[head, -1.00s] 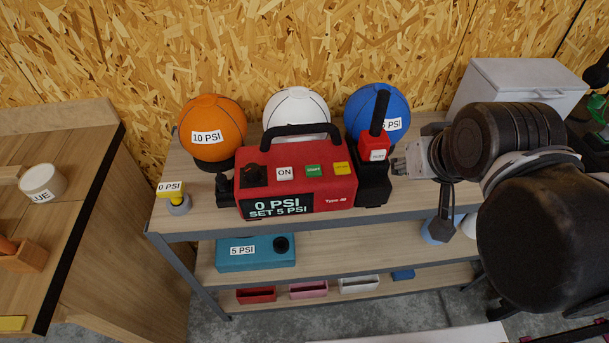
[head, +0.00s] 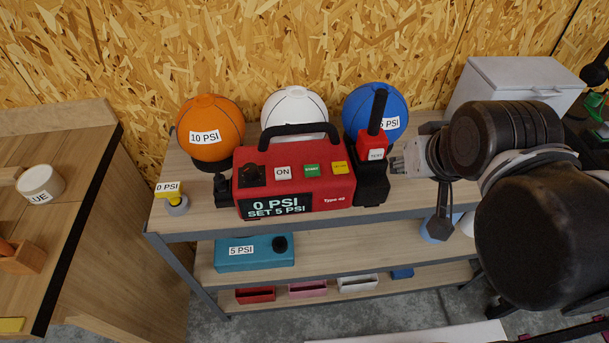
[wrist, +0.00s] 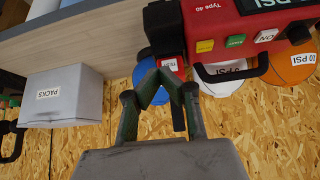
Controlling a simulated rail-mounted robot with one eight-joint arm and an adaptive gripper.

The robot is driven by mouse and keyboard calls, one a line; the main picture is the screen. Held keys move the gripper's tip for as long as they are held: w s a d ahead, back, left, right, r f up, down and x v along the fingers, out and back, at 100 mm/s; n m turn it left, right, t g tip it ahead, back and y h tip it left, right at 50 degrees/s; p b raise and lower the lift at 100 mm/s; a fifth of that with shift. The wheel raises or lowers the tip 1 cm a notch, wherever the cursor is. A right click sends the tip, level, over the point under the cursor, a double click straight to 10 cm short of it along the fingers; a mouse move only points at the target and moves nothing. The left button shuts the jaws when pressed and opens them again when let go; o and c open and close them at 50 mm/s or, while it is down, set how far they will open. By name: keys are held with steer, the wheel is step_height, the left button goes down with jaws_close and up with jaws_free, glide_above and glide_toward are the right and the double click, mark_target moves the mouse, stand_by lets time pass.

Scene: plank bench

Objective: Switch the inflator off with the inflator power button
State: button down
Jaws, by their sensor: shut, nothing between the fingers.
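The red inflator (head: 330,192) stands on the bench top, with a black handle and a display reading "0 PSI" and "SET 5 PSI". A white button marked "ON" (head: 283,173) is on its top face, left of a green button (head: 311,170) and a yellow button (head: 339,168). The white button also shows in the wrist view (wrist: 266,36). My gripper (head: 398,165) is shut and empty, right of the inflator and apart from the white button. In the wrist view its fingertips (wrist: 160,76) appear near the red "TEST" block (wrist: 170,65).
Orange (head: 210,125), white (head: 294,108) and blue (head: 374,108) balls stand behind the inflator. The red "TEST" block with a black upright (head: 378,112) lies between my gripper and the buttons. A small yellow "0 PSI" item (head: 168,188) stands left. A pale box (head: 515,85) is back right.

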stand_by(0.3)
step_height(320, 180, up, 2)
steer(key=r+m+y+p, duration=0.1)
steer(key=y+p, duration=0.5)
steer(key=p, duration=0.4)
glide_above(284, 173)
steer(key=shift+f, duration=0.25)
steer(key=shift+b, duration=0.3)
step_height(284, 173, down, 9)
steer(key=b, duration=0.7)
steer(key=shift+b, duration=0.3)
steer(key=shift+f+b, duration=0.35)
steer(key=shift+b, duration=0.1)
